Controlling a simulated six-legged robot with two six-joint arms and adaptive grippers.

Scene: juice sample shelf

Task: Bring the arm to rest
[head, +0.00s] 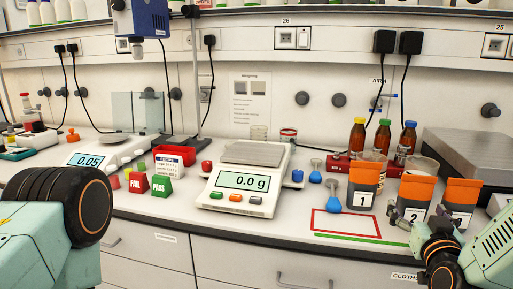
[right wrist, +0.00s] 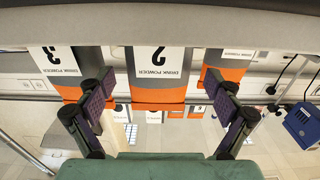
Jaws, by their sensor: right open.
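My right gripper (head: 440,262) is at the lower right of the head view, low in front of the bench edge by the orange-and-grey pouches. In the right wrist view its two dark fingers (right wrist: 160,90) are spread apart with nothing held between them. That view is upside down. Beyond the fingers stand the pouch marked 2 (right wrist: 158,85) in the middle and the pouch marked 3 (right wrist: 62,70) to the left. The head view shows pouch 1 (head: 364,186) and pouch 2 (head: 413,199) upright on the bench. My left arm shows at the lower left; its gripper is out of view.
A scale (head: 243,181) reading 0.0 g stands mid-bench. A red-and-green outlined area (head: 346,226) on the bench is empty. Bottles (head: 357,138) stand behind the pouches. FAIL and PASS blocks (head: 161,187) sit left of the scale. Drawers (head: 280,257) line the bench front.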

